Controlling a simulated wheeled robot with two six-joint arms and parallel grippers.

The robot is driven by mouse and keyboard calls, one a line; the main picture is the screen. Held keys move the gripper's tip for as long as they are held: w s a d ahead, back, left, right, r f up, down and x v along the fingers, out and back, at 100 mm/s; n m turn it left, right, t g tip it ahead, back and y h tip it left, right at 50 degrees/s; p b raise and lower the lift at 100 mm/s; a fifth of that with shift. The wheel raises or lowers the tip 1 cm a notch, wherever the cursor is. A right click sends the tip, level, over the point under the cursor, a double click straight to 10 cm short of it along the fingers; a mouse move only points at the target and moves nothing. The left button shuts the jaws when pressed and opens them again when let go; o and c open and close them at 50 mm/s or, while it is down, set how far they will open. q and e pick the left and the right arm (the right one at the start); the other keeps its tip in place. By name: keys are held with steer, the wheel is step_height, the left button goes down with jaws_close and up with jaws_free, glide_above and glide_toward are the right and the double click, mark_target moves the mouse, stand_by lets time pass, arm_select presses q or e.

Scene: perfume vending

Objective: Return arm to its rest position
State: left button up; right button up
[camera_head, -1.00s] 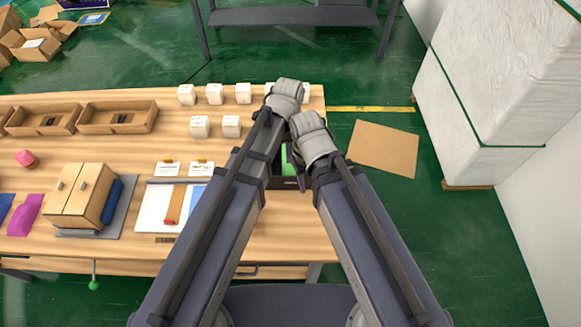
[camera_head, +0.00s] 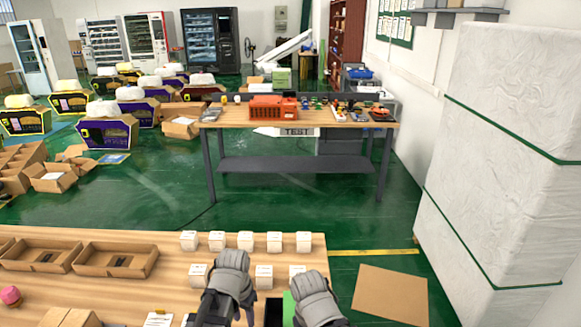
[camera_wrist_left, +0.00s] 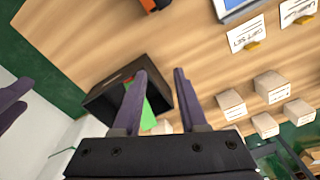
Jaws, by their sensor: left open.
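In the head view, my left arm's grey wrist (camera_head: 230,280) is over the near table, in front of the front row of white boxes. My left gripper (camera_wrist_left: 165,98) shows in the left wrist view with its two dark fingers apart and nothing between them. A black open box with a green piece (camera_wrist_left: 133,100) lies beyond the fingers, partly covered by one of them. My right arm's wrist (camera_head: 318,298) is to the right of that box in the head view. Dark finger-like parts (camera_wrist_left: 12,105) at the left wrist view's left edge seem to be my right gripper; its opening is unclear.
Small white boxes (camera_head: 245,240) stand in two rows near the table's far edge. Brown trays (camera_head: 115,260) are at the left. A wrapped white stack (camera_head: 500,150) stands right of the table. A cardboard sheet (camera_head: 390,293) lies on the green floor. Another table (camera_head: 225,115) stands farther back.

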arm_select(q)
steer(key=s+a+n, duration=0.2)
steer(key=a+n, duration=0.2)
steer(key=n, duration=0.1)
steer(key=s+d+m+y, duration=0.1)
steer(key=s+d+m, duration=0.2)
steer(key=s+d, duration=0.3)
steer(key=shift+d+m+g, duration=0.3)
steer(key=shift+d+g, duration=0.1)
steer(key=shift+d, duration=1.9)
